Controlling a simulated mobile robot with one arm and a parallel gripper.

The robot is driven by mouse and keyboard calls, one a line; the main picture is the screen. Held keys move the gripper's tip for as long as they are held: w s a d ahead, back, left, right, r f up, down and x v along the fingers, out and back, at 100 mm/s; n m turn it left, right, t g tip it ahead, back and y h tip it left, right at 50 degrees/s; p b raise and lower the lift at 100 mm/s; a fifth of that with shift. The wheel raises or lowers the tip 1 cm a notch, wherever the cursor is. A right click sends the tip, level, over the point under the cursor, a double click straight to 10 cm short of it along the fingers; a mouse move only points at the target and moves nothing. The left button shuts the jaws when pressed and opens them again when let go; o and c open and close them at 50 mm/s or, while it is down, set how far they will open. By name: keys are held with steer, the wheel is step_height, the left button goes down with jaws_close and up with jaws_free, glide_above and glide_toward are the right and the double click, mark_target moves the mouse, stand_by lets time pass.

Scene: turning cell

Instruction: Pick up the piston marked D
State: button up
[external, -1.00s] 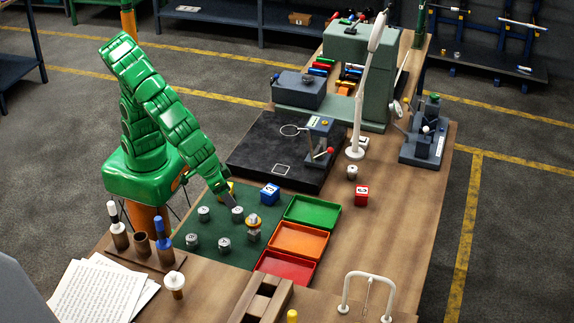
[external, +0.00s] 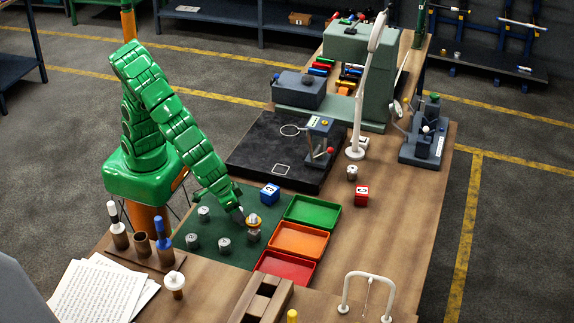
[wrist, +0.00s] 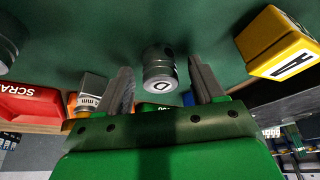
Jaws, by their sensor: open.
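The piston marked D (wrist: 160,72) is a grey metal cylinder with a black D on its pale end face. In the wrist view it shows between the two fingers of my gripper (wrist: 162,86), which is open, with a gap on each side. In the external view my gripper (external: 240,214) is low over the green mat (external: 245,258) and hides most or all of this piston. Other grey pistons stand on the mat at its left (external: 204,213), front left (external: 193,240) and front (external: 224,244).
A brass-topped part (external: 254,224) stands close right of my gripper. A yellow block (wrist: 278,45) lies at the right in the wrist view. A blue block (external: 270,194) stands behind; green (external: 337,207), orange (external: 325,234) and red (external: 312,264) trays line the mat's right.

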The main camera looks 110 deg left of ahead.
mark_target(241, 208)
steer(key=shift+c, duration=0.2)
steer(key=c, duration=1.1)
steer(key=shift+r, duration=0.1)
steer(key=shift+c, duration=0.2)
steer(key=shift+r, duration=0.2)
step_height(241, 208, up, 3)
steer(key=shift+s+a+f, duration=0.1)
steer(key=shift+s, duration=0.05)
steer(key=s+a+r, duration=0.5)
steer(key=s+r, duration=0.4)
steer(key=s, duration=0.3)
steer(key=shift+s+r, duration=0.3)
steer(key=shift+s, duration=0.05)
